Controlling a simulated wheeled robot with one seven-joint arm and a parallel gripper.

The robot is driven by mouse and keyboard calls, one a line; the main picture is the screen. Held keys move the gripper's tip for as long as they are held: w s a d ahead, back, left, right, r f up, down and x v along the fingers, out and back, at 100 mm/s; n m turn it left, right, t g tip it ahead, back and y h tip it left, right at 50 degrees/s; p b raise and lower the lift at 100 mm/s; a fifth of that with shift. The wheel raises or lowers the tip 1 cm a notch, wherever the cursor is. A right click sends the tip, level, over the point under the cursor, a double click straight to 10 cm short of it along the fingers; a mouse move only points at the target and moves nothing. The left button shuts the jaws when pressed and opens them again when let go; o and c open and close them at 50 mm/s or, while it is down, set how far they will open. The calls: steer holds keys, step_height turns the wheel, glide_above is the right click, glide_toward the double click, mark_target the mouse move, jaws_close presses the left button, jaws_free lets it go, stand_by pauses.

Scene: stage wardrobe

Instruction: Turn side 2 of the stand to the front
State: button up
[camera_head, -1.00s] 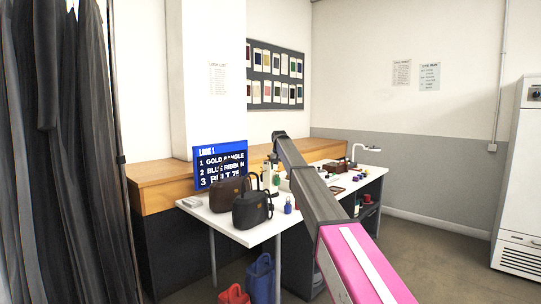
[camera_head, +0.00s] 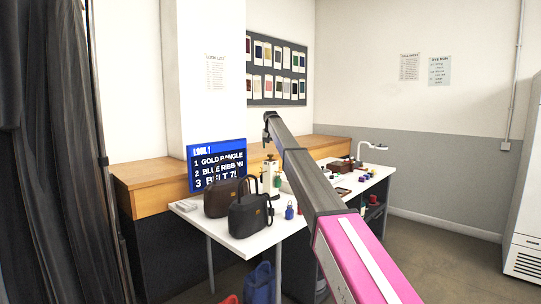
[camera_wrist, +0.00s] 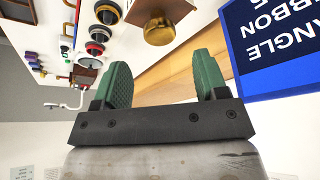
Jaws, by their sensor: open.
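The stand (camera_head: 269,180) is a white upright piece with a brass-coloured top, on the white table behind two dark handbags. Which side faces front is too small to read. In the upside-down wrist view, a brass knob (camera_wrist: 158,30) that looks like the stand's top shows beyond my fingers. My gripper (camera_wrist: 165,85) has two green pads standing apart with nothing between them. In the head view, my arm's end hangs above the stand, apart from it, and the fingers are hard to make out.
A brown bag (camera_head: 222,198) and a black bag (camera_head: 250,214) stand close in front of the stand. A blue screen (camera_head: 216,164) listing LOOK 1 stands at the left. A lamp (camera_head: 372,147) and small items lie to the right. A dark curtain (camera_head: 45,150) hangs at far left.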

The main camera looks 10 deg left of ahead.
steer(key=x, duration=0.6)
jaws_close()
steer(key=shift+s+d, duration=0.1)
